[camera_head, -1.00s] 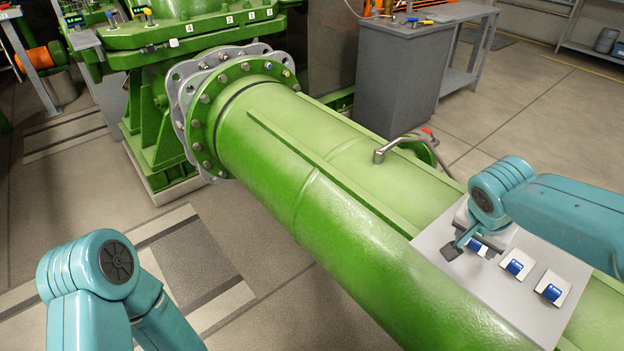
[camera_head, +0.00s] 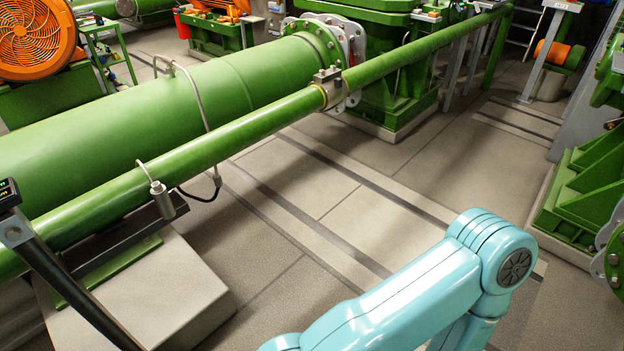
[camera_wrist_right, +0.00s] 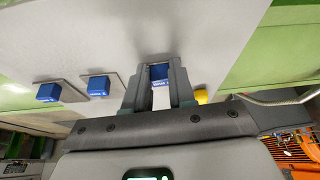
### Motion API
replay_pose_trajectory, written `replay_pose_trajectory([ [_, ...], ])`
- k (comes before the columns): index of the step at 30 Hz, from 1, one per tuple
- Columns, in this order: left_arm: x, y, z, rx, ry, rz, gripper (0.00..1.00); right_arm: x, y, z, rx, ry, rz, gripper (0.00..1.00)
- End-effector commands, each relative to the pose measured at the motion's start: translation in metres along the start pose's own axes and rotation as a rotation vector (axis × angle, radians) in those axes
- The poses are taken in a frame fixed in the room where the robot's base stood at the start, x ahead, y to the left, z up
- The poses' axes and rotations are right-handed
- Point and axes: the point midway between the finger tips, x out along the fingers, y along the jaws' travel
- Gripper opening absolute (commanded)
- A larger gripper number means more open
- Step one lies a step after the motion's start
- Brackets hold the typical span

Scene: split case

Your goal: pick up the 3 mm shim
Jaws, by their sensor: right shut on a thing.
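In the right wrist view my right gripper (camera_wrist_right: 158,82) is shut on a shim with a blue tab (camera_wrist_right: 160,72), held between the two dark fingers. A pale patch shows between the fingers below the tab. The lettering on the tab is too small to read, so I cannot tell its thickness. Two more blue-tabbed shims (camera_wrist_right: 48,92) and (camera_wrist_right: 98,86) lie on the light grey plate (camera_wrist_right: 95,35) to the left of the fingers. The plate and right gripper are outside the head view.
A yellow item (camera_wrist_right: 201,96) shows just right of the fingers. In the head view a large green pipe (camera_head: 150,115) and a thinner green pipe (camera_head: 250,122) run across the left. A concrete block (camera_head: 150,290) stands lower left. The middle floor is clear.

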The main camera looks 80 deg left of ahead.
Motion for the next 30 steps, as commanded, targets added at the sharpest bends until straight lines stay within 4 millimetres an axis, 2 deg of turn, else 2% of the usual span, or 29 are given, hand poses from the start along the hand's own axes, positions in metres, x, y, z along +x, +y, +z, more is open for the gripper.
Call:
replay_pose_trajectory([
  [8,-0.003,0.001,0.0,0.0,0.0,0.0,0.43,-0.005,0.0,-0.002,0.001,0.001,-0.001,0.0],
  [24,-0.031,0.011,0.001,0.0,0.0,0.0,0.43,-0.047,0.0,-0.019,0.0,0.001,-0.001,0.0],
  [30,-0.03,0.011,0.001,0.0,0.0,0.0,0.43,-0.047,0.0,-0.019,0.0,0.0,0.0,0.0],
])
